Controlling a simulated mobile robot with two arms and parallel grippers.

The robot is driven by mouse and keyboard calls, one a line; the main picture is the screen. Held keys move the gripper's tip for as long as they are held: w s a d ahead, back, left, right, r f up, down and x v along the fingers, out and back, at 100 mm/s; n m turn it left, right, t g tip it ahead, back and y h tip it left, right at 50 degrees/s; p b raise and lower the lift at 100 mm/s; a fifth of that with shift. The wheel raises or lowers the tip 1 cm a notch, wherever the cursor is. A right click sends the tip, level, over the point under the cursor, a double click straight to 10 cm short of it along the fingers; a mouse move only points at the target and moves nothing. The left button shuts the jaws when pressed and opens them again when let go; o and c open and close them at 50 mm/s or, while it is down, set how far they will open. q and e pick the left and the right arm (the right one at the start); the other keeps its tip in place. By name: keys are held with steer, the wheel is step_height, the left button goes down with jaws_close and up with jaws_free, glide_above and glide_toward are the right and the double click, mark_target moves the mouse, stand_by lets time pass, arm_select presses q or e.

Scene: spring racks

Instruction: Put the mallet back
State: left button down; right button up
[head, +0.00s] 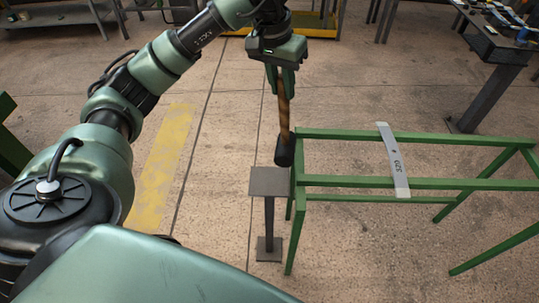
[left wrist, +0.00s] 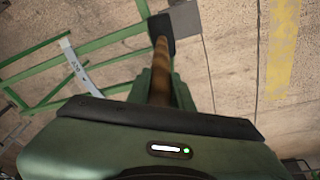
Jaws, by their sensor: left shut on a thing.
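My left gripper (head: 281,80) is shut on the wooden handle of the mallet (head: 284,110). The mallet hangs nearly upright with its dark head (head: 285,152) at the bottom. The head shows just above the back right edge of a small grey stand (head: 268,182), which has a square plate on a post. I cannot tell whether head and plate touch. In the left wrist view the mallet (left wrist: 161,62) sticks out from between the fingers (left wrist: 161,85), and its head partly covers the stand's plate (left wrist: 187,24). My right gripper is not in view.
A green rack (head: 420,184) stands right of the stand, its near corner close to the mallet head. A pale curved strip marked 320 (head: 395,165) lies across its rails. A workbench (head: 490,45) stands at the back right. The floor left of the stand is clear, with a yellow stripe (head: 163,160).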

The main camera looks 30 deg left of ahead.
mark_target(284, 121)
arm_select(q)
steer(key=a+r+n+y, duration=0.1)
steer(key=a+r, duration=0.2)
step_height(284, 121, down, 20)
steer(key=p, duration=0.4)
steer(key=shift+a, duration=0.25)
steer(key=c, duration=1.2)
jaws_free()
steer(key=shift+f, duration=0.1)
steer(key=shift+c, duration=0.2)
steer(key=shift+w, duration=0.1)
step_height(284, 121, up, 12)
steer(key=s+b, duration=0.2)
steer(key=b, duration=0.1)
steer(key=shift+d, duration=0.15)
